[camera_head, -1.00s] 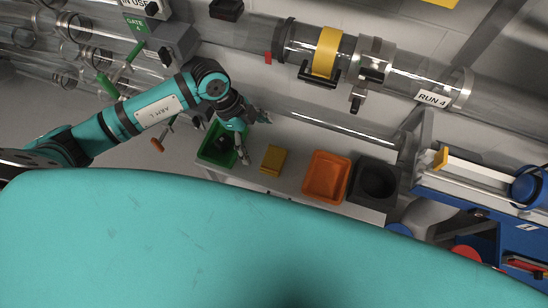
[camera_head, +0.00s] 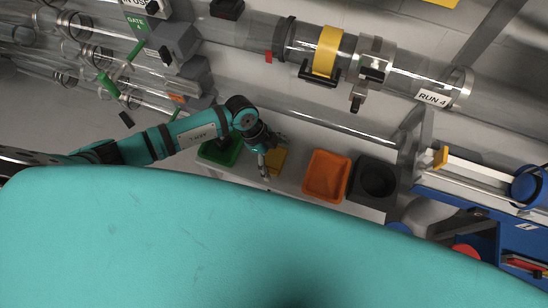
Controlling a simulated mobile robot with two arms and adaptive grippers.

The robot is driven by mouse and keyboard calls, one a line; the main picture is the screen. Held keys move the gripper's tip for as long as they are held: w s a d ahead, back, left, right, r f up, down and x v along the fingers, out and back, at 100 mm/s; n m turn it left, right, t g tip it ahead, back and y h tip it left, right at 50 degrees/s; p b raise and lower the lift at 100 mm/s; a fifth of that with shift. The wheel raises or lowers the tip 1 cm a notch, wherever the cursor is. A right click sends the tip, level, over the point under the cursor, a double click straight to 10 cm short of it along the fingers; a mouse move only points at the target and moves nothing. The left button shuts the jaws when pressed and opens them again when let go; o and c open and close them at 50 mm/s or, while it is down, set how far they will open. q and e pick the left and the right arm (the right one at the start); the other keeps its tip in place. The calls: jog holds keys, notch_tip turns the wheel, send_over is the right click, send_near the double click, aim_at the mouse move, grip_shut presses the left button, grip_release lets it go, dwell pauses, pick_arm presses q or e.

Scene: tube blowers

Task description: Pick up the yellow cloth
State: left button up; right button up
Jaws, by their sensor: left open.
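The yellow cloth (camera_head: 277,161) is a small folded block. It lies on the pale shelf between the green bin and the orange bin. My left gripper (camera_head: 273,158) is open above it, with its fingers spread over the cloth's left part. The gripper and wrist hide part of the cloth. I cannot tell whether the fingers touch it. My right gripper is not in view.
A green bin (camera_head: 213,154) is partly under my left arm. An orange bin (camera_head: 326,176) and a black bin (camera_head: 375,181) stand to the right. A clear tube (camera_head: 402,83) with a yellow band (camera_head: 327,50) runs behind the shelf.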

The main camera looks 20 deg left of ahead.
aim_at(274, 158)
pick_arm(q)
jog(key=c, duration=1)
jog(key=shift+o, duration=0.2)
notch_tip(274, 158, up, 10)
jog(key=shift+r, duration=0.1)
